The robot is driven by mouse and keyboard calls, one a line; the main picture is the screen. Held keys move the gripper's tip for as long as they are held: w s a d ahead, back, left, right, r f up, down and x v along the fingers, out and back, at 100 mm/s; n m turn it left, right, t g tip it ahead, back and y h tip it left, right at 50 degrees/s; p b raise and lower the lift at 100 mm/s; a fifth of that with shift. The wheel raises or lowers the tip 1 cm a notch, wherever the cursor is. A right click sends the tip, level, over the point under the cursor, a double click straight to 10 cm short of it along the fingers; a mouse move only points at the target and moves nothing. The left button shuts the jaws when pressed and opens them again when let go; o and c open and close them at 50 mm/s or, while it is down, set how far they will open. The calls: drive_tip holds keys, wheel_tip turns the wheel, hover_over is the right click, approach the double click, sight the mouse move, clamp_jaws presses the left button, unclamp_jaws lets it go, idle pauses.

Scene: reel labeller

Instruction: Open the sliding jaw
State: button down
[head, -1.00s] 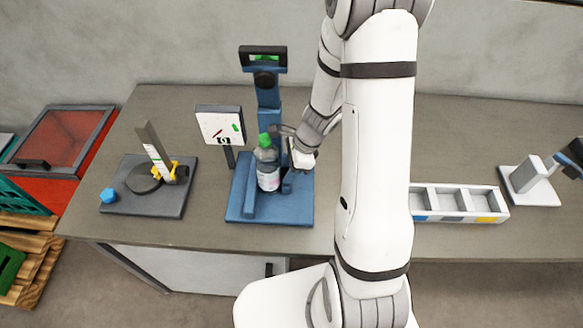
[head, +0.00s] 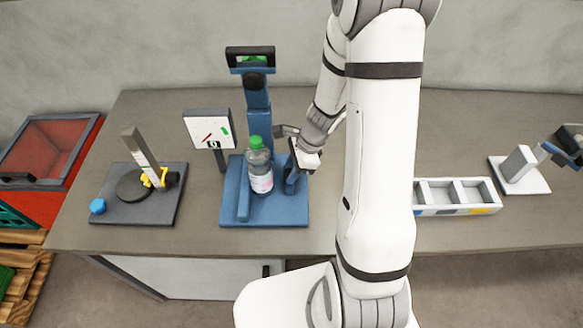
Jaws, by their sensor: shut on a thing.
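A blue fixture (head: 236,215) stands on the table, with a tall column and a black-framed head on top. A clear bottle with a green cap (head: 260,180) stands upright on its base, beside a fixed blue block on the left. The sliding jaw (head: 291,180), blue and dark, is to the right of the bottle, with a visible gap between them. My gripper (head: 299,160) is at the jaw's upper part and is shut on it. The fingertips are small and partly hidden by the gripper body.
A white sign panel (head: 209,129) stands left of the fixture. Further left is a dark plate (head: 130,212) with a post and blue knob. A compartment tray (head: 428,210) and a white-based device (head: 530,187) are on the right. Bare table lies in front.

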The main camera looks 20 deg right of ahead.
drive_tip(key=shift+s+f, duration=0.15)
drive_tip(key=c, duration=1.5)
unclamp_jaws()
drive_tip(key=shift+d, duration=0.1)
drive_tip(key=o, duration=0.4)
drive_tip(key=shift+s+d, duration=0.1)
drive_tip(key=shift+c, duration=0.2)
drive_tip(key=shift+o, duration=0.4)
drive_tip(key=shift+w+d+r, duration=0.15)
drive_tip(key=shift+w+r, duration=0.05)
drive_tip(key=shift+r, duration=0.45)
drive_tip(key=v, duration=0.6)
drive_tip(key=shift+r, duration=0.3)
drive_tip(key=shift+s+d, duration=0.1)
drive_tip(key=shift+d, duration=0.05)
